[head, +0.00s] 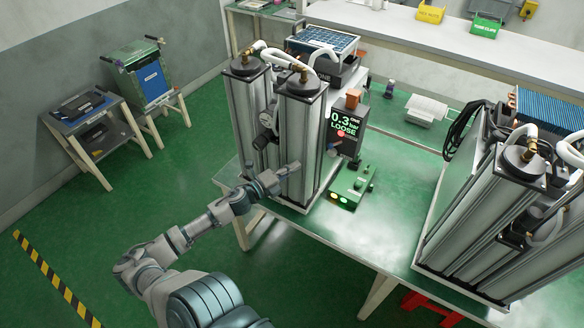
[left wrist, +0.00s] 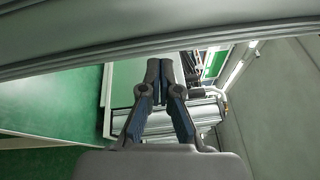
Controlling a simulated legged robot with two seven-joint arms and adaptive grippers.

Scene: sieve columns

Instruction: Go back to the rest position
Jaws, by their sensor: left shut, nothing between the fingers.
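My left gripper (head: 284,171) is in front of the lower part of the nearer column unit (head: 302,135), in the head view. In the left wrist view my left gripper (left wrist: 160,82) has its fingertips together with nothing between them. I cannot tell whether the gripper touches the columns. My left arm reaches in from the lower left. My right gripper is not in view.
A display reading "0.3 LOOSE" (head: 345,122) and a green box with lit buttons (head: 349,187) stand right of the columns on the green table (head: 385,215). A second column unit (head: 490,215) is at the right. Two small stands are at the left. Green floor (head: 60,205) is open.

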